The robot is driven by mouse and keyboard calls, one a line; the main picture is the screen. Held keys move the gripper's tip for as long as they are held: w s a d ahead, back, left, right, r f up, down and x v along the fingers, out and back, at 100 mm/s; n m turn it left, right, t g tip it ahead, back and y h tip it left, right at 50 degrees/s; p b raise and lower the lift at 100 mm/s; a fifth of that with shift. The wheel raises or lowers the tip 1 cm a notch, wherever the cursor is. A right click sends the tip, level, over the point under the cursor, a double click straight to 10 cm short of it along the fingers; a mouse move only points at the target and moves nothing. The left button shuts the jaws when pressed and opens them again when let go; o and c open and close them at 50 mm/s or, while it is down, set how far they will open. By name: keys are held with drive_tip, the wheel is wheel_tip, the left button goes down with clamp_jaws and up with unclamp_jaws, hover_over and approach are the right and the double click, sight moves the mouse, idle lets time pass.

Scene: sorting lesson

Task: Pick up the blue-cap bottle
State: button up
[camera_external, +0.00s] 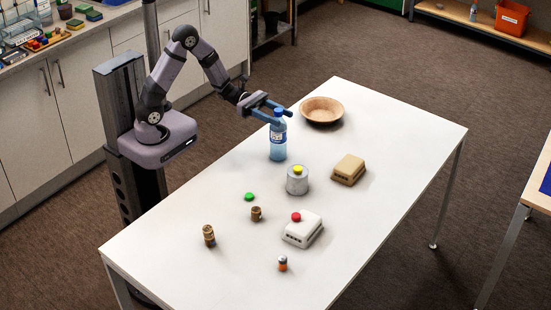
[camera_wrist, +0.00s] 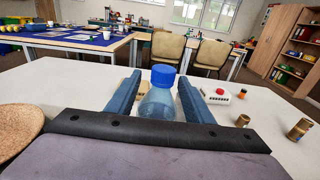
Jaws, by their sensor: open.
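The blue-cap bottle (camera_external: 278,140) is clear, bluish plastic and stands upright on the white table (camera_external: 385,130). It also shows in the wrist view (camera_wrist: 160,98), between the two blue fingers. My gripper (camera_external: 279,112) is open, with its fingers level at the height of the bottle's upper part. In the wrist view my gripper (camera_wrist: 161,92) has one finger on each side of the bottle, and a gap shows near the cap. The lower part of the bottle is hidden in the wrist view by my gripper's body.
A brown bowl (camera_external: 322,110) stands behind the bottle. A grey cylinder with a yellow top (camera_external: 297,182), a tan box (camera_external: 349,170) and a white box with a red button (camera_external: 302,229) are nearby. Small items lie toward the front. The table's right side is clear.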

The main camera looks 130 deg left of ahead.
drive_tip(key=shift+w+d+p, duration=0.1)
drive_tip(key=shift+w+p, duration=0.2)
drive_tip(key=shift+w, duration=1.65)
drive_tip(key=c, duration=1.1)
